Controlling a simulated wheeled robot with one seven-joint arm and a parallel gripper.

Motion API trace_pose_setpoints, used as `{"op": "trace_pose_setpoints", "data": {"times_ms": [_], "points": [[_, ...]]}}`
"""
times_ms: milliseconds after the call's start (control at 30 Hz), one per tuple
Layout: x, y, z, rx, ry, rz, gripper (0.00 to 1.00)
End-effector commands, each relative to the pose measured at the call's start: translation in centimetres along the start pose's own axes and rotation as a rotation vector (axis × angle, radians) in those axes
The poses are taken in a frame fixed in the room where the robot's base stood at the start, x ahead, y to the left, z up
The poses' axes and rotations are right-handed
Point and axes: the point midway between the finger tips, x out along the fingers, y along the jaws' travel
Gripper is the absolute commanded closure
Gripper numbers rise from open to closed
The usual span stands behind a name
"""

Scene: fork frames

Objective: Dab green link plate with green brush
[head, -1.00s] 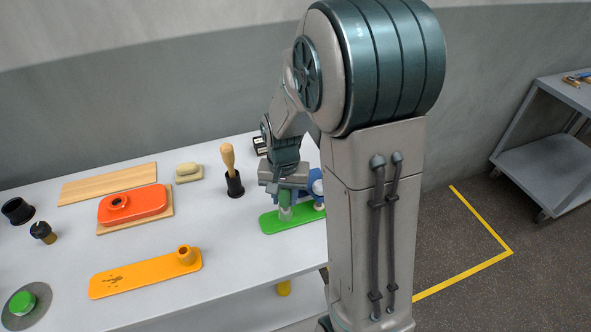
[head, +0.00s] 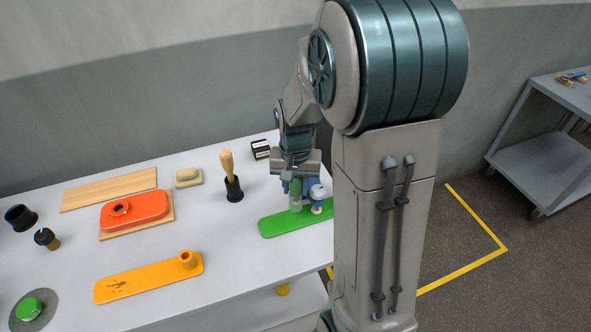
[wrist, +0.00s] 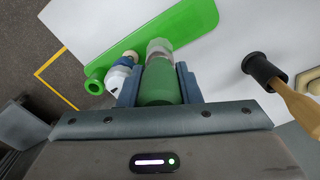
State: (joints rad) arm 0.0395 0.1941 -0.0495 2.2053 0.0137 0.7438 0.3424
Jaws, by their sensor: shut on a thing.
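The green link plate (head: 277,227) lies flat on the table's right part. It crosses the top of the wrist view (wrist: 190,25), where its ring-shaped end (wrist: 95,84) shows at left. My gripper (head: 296,182) is above the plate, its fingers shut on the green brush (head: 296,190). In the wrist view the brush (wrist: 160,82) sits between the two blue-grey fingers, its pale tip toward the plate. I cannot tell whether the tip touches the plate. A blue and white object (head: 317,196) stands beside the brush, at the plate's right end.
An upright wooden handle in a black holder (head: 234,188) stands left of my gripper. An orange link plate (head: 135,281), a red plate (head: 135,211) on a board, and a green-topped disc (head: 30,308) lie further left. The table (head: 80,270) is clear between the link plates.

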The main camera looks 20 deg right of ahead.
Motion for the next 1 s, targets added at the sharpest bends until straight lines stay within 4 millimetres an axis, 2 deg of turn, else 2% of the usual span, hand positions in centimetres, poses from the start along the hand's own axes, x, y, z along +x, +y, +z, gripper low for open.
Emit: {"op": "trace_pose_setpoints", "data": {"times_ms": [33, 333, 1000], "points": [[-0.9, 0.0, 0.0, 0.000, 0.001, 0.000, 0.92], [-3.2, 0.0, 0.0, 0.001, 0.000, 0.000, 0.92], [-3.2, 0.0, 0.0, 0.001, 0.000, 0.000, 0.92]]}}
